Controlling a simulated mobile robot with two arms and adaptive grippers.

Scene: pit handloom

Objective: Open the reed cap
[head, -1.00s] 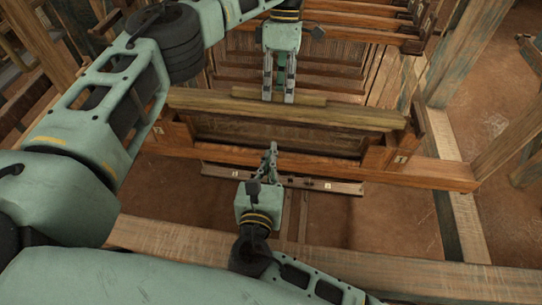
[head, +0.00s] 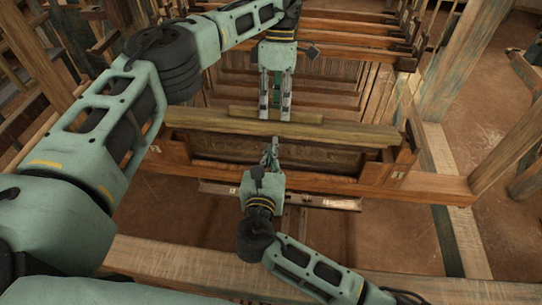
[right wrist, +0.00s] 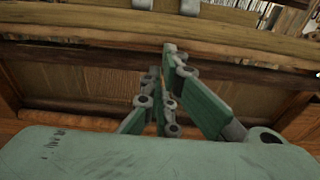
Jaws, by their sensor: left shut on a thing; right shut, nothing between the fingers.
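The reed cap (head: 345,133) is a long pale-brown wooden beam across the loom, with a narrower wooden strip (head: 242,112) on top. It also shows across the top of the right wrist view (right wrist: 90,17). My left gripper (head: 275,113) reaches down from above and is shut on the strip, one finger to each side of the middle. Its fingertips show in the right wrist view (right wrist: 166,5). My right gripper (head: 271,143) is shut and empty, its tips just below the cap's near edge. Whether they touch the cap cannot be told.
A recessed brown panel (head: 325,158) lies under the cap, between wooden end blocks. A lower rail (head: 325,201) with small white labels runs in front. A thick beam (head: 150,262) crosses the near side. Harness frames (head: 360,45) stand behind. Posts rise at right.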

